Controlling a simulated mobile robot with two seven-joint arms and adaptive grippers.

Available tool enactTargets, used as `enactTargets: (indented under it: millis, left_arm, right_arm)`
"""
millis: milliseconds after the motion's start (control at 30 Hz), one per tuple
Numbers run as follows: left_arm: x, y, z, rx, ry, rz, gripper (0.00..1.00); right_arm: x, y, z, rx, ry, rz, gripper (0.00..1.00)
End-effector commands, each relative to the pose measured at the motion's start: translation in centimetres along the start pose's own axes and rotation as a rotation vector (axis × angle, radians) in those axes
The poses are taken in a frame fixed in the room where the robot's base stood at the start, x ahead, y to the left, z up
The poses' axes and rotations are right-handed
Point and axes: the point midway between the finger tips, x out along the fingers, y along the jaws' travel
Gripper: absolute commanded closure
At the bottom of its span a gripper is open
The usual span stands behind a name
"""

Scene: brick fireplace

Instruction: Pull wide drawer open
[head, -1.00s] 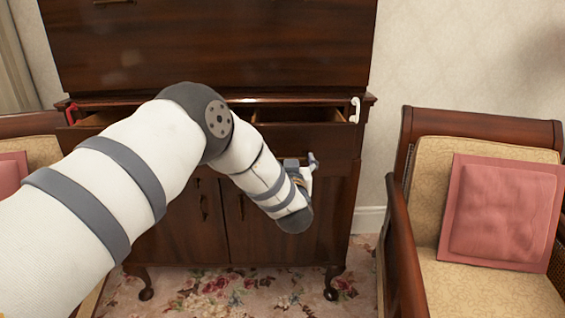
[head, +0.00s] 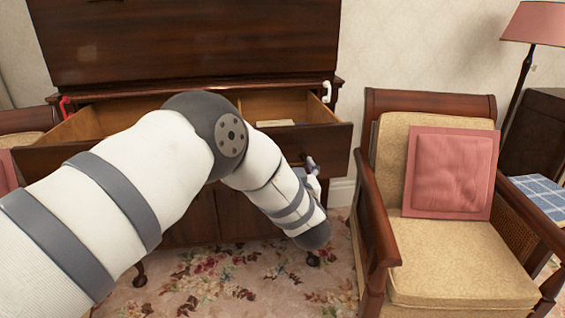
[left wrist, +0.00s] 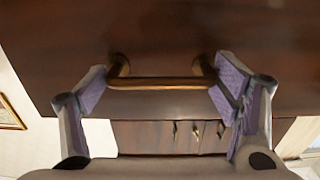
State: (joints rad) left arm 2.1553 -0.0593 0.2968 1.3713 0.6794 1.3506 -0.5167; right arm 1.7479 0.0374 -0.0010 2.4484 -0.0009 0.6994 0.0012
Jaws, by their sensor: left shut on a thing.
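The wide drawer (head: 329,146) of the dark wooden cabinet stands well out from the body, and its light wood inside shows. My left arm crosses in front of its middle. My left gripper (head: 311,170) is at the drawer's front, partly hidden by my arm in the head view. In the left wrist view my left gripper (left wrist: 162,82) is shut on the brass drawer handle (left wrist: 160,83), with a pad at each end of the bar. The dark drawer front (left wrist: 160,35) fills the upper part of that view. My right gripper is in neither view.
A flat pale item (head: 275,123) lies in the drawer. A cushioned armchair (head: 450,260) stands close on the right, its arm near the drawer's right corner. Lower cabinet doors (left wrist: 185,136) are shut. Flowered carpet (head: 235,285) lies clear in front.

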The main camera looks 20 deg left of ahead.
Motion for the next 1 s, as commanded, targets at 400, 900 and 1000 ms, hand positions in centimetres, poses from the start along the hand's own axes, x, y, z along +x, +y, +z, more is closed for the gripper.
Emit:
enactTargets:
  millis: [400,900,1000]
  left_arm:
    - [0.1,-0.3,-0.5,-0.006,0.01,-0.014,0.68]
    - [-1.5,-0.1,-0.4,-0.002,0.007,-0.009,0.03]
    - [-4.3,0.1,-0.2,0.0,0.002,-0.005,0.03]
  right_arm:
    - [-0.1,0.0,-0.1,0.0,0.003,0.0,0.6]
    - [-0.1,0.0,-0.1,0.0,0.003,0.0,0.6]
    - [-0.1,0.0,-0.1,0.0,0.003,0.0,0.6]
